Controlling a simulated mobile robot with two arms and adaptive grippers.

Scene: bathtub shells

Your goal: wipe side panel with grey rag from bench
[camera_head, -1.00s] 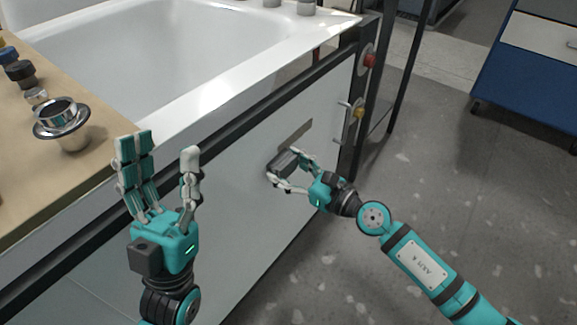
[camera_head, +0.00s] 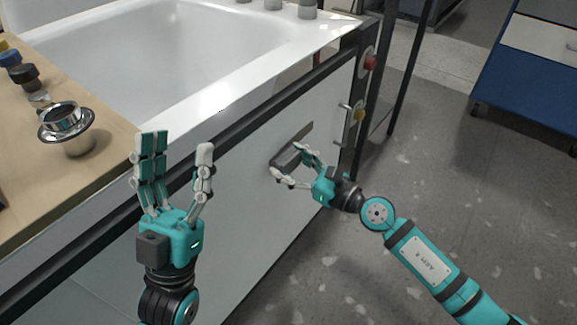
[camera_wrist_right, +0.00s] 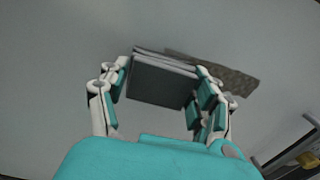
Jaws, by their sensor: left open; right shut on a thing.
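The side panel (camera_head: 250,225) is the pale upright face below the white bathtub's rim. My right gripper (camera_head: 290,166) is at the upper right part of the panel, shut on the grey rag (camera_head: 284,158). In the right wrist view the rag (camera_wrist_right: 162,80) is a folded dark grey block between the fingers, close against the panel; I cannot tell whether it touches. A brownish grey streak (camera_wrist_right: 222,72) shows on the panel beside the rag, also in the head view (camera_head: 303,133). My left gripper (camera_head: 178,160) is open, empty and upright in front of the bench edge.
The wooden bench (camera_head: 100,150) at the left carries a metal drain fitting (camera_head: 66,122) and several small caps. The white bathtub (camera_head: 190,60) is behind.

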